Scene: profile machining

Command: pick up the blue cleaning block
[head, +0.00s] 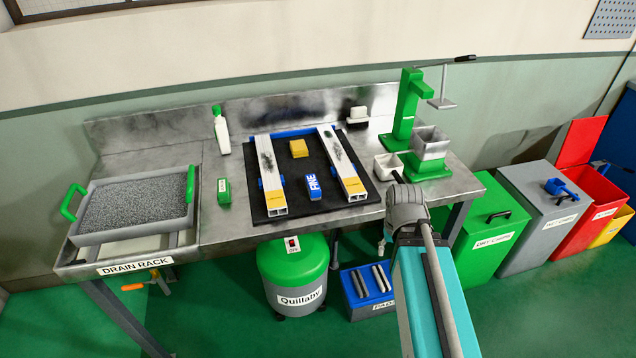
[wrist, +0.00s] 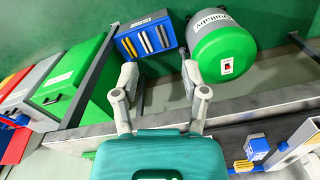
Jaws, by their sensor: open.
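The blue cleaning block (head: 313,187), marked FINE, lies on the black mat (head: 285,207) between two white profiles, nearer the right one. In the wrist view a blue block (wrist: 257,147) at the lower right appears to be the same one. My gripper (wrist: 160,74) is open and empty, its two fingers apart, over the area of the bench's front edge and the floor. It is well to the side of the block and not touching it. In the head view my own arm hides the gripper.
White profiles (head: 272,177) and (head: 342,167) flank the block. A yellow block (head: 298,148) lies behind it and a green block (head: 224,191) to its left. A green press (head: 405,115) and white tray (head: 388,166) stand right. A green drum (head: 293,270) stands below.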

